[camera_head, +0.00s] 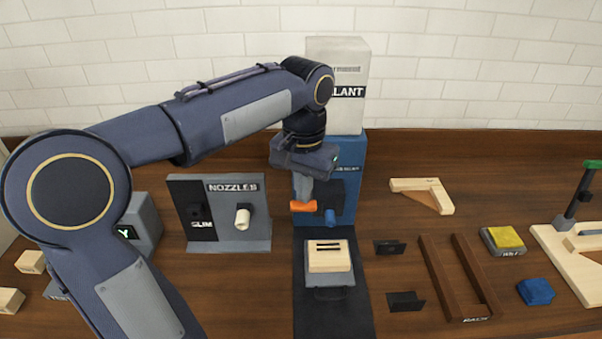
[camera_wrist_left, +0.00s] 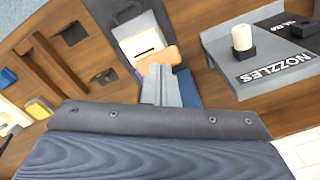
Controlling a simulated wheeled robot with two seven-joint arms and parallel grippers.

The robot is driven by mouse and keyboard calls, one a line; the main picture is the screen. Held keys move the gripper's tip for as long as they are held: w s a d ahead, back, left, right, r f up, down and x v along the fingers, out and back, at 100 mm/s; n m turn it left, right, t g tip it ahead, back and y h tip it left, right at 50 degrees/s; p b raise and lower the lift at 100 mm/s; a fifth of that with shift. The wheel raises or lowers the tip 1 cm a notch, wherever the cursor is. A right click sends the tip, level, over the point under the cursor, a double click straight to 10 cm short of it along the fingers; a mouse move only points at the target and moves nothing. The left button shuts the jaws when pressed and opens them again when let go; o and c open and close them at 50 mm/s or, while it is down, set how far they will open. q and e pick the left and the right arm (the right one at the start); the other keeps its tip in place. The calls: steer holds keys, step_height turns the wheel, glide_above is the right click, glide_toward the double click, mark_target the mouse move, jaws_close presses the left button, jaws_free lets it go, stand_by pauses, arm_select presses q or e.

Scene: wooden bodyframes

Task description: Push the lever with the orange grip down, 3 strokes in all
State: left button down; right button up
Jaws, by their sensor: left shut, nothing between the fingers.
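The lever's orange grip (camera_head: 303,206) sticks out from the front of the blue dispenser (camera_head: 347,152), which carries a white box labelled with "LANT" on top. My left gripper (camera_head: 303,196) is shut and empty, pointing down with its fingertips right above the orange grip. In the left wrist view the fingers (camera_wrist_left: 160,85) reach to the orange grip (camera_wrist_left: 156,57) and seem to touch it or nearly so. A blue nozzle (camera_head: 330,217) shows just right of the grip. My right gripper is not in view.
A wooden block with dark slots (camera_head: 328,257) sits on a grey stand below the dispenser, on a dark mat (camera_head: 333,321). A grey nozzle holder (camera_head: 225,240) stands left. A brown rack (camera_head: 480,300), yellow-topped block (camera_head: 503,239) and blue block (camera_head: 536,291) lie right.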

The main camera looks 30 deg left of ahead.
arm_select(q)
steer(key=shift+r+p, duration=2.25)
steer(key=shift+r, duration=0.05)
steer(key=shift+r+p, duration=0.5)
steer(key=shift+r, duration=0.4)
steer(key=shift+f, duration=0.1)
steer(key=shift+f+b, duration=2.45)
steer(key=shift+f, duration=0.8)
steer(key=shift+r+p, duration=2.35)
steer(key=shift+r, duration=0.95)
steer(key=shift+r, duration=0.1)
